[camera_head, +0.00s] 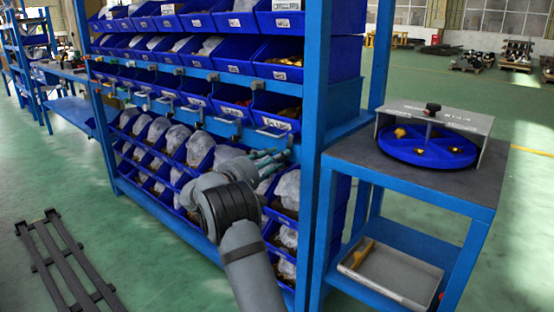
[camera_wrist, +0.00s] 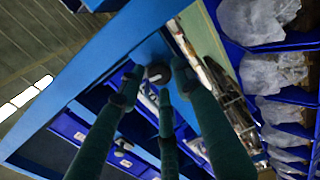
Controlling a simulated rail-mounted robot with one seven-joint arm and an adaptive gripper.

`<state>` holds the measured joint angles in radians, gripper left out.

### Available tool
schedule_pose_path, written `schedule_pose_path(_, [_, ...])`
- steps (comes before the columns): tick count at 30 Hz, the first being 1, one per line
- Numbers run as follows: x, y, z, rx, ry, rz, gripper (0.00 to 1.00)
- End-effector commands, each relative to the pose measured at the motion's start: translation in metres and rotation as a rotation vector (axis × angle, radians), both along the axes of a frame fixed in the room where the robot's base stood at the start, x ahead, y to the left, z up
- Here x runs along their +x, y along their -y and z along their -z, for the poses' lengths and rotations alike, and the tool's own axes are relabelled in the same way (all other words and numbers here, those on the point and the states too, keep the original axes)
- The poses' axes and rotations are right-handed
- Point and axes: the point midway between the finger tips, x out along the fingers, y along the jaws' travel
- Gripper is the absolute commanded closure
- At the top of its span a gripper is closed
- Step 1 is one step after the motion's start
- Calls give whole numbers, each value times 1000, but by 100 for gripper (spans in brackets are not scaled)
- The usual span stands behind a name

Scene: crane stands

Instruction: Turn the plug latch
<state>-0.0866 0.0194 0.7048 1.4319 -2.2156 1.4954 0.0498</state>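My gripper (camera_head: 270,160) is at the front of the blue rack, low beside its near post, its teal fingers pointing at the rack. In the wrist view, the three fingers of my gripper (camera_wrist: 160,85) stand apart with nothing clearly clasped. Between and beyond the tips is a small round dark knob with a pale centre (camera_wrist: 158,72), on or near a blue rack beam (camera_wrist: 95,75). It may be the plug latch, but I cannot tell for sure. Contact with it is not clear. In the head view the knob is not seen.
Blue bins (camera_head: 285,110) with bagged parts fill the rack (camera_head: 313,120). A grey tray (camera_head: 395,275) is below. Dark rails (camera_head: 65,265) lie on the floor.

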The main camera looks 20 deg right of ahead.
Motion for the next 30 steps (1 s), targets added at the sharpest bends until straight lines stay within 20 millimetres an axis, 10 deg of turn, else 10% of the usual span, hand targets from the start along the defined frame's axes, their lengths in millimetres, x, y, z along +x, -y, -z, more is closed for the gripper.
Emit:
schedule_pose_path(14, [-2,-1,2,3,-1,4,56])
schedule_pose_path(30, [-43,-89,1,3,0,2,56])
